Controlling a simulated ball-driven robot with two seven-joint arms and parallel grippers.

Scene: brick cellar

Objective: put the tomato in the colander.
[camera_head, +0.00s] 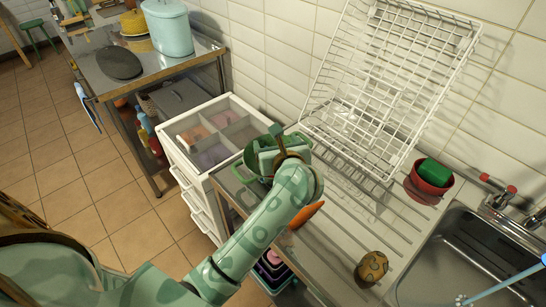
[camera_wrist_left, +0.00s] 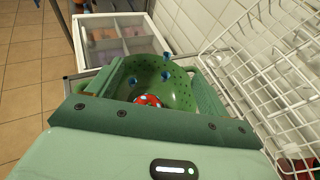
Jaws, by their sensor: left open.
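The green colander (camera_head: 246,181) stands on the counter's left end, mostly hidden by my left gripper (camera_head: 278,151) in the head view. In the left wrist view, the colander's perforated bowl (camera_wrist_left: 182,88) shows beyond and between the fingers of my left gripper (camera_wrist_left: 155,72). The fingers are wide apart over the bowl. A red, pale-spotted round thing (camera_wrist_left: 147,100), which looks like the tomato, appears inside the colander, partly hidden by my gripper's palm. Neither finger visibly grips it. My right gripper is not in view.
A carrot (camera_head: 306,215) and a brown patterned round object (camera_head: 371,267) lie on the drainboard. A white wire rack (camera_head: 395,80) leans behind. A red bowl with a green sponge (camera_head: 430,180) stands near the sink (camera_head: 470,255). A drawer unit (camera_head: 205,135) adjoins the counter.

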